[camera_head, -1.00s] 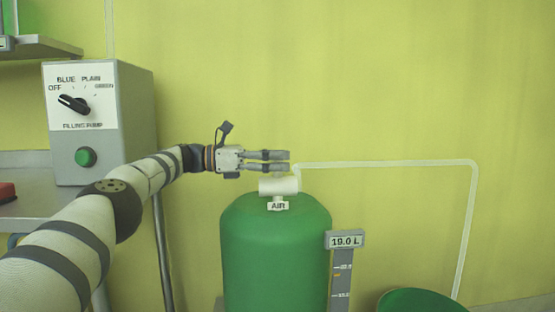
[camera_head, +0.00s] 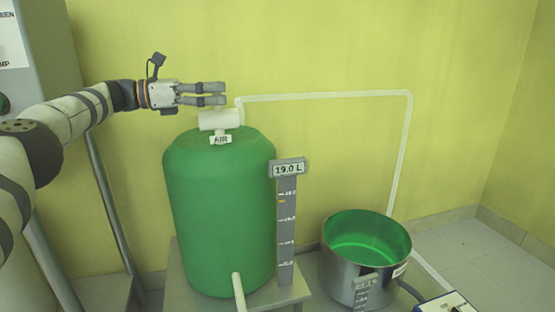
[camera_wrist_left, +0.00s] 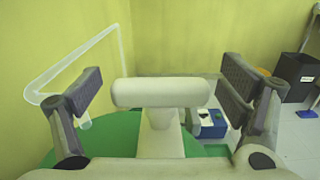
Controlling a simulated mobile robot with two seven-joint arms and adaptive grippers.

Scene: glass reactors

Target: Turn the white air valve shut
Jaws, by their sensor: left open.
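The white air valve (camera_head: 219,119) stands on top of the green tank (camera_head: 220,200), with an AIR label (camera_head: 221,139) on its front. Its handle is a white horizontal bar, which lies crosswise in the left wrist view (camera_wrist_left: 160,93). My left gripper (camera_head: 224,93) is open, with its fingers level just above the valve bar in the head view. In the left wrist view the two fingers (camera_wrist_left: 168,95) stand to either side of the bar, with gaps at both ends. My right gripper is not in view.
A clear pipe (camera_head: 320,96) runs from the tank top to the right and down towards a steel pot (camera_head: 345,268) with green inside. A level gauge reading 19.0 L (camera_head: 288,169) stands beside the tank. A grey pump cabinet (camera_head: 45,60) is at the left.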

